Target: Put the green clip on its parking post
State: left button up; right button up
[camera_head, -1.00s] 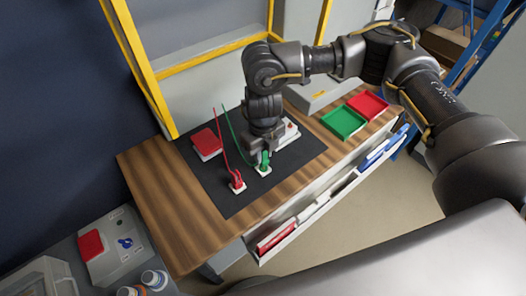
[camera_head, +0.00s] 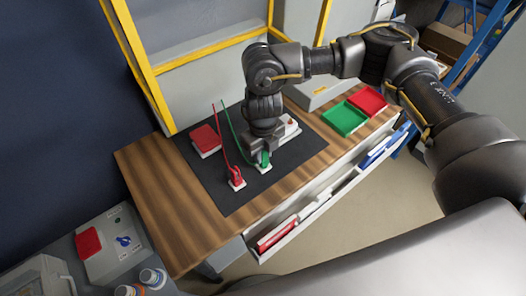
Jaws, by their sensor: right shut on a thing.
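The green clip (camera_head: 264,159) sits at a small white base (camera_head: 264,168) on the black mat, with a green lead (camera_head: 229,130) rising from it to the upper left. My right gripper (camera_head: 262,157) points down over the clip and is shut on it; the fingers partly hide the clip. A red clip (camera_head: 236,175) stands on another small white base (camera_head: 237,185) to the left, with a red lead. I cannot tell from this view which base is a parking post. My left gripper is not in view.
On the black mat (camera_head: 229,203) are a red-topped box (camera_head: 205,139) and a white box (camera_head: 291,127) partly behind my arm. Green (camera_head: 344,118) and red (camera_head: 368,100) trays stand at the right of the wooden table (camera_head: 180,215). The mat's front is clear.

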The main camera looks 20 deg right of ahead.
jog(key=shift+f, duration=0.15)
jog(key=shift+f, duration=0.15)
jog(key=o, duration=1)
notch_tip(320, 180, up, 11)
jog(key=shift+f+b, duration=0.1)
jog(key=shift+b, duration=0.75)
jog(key=shift+a, duration=0.1)
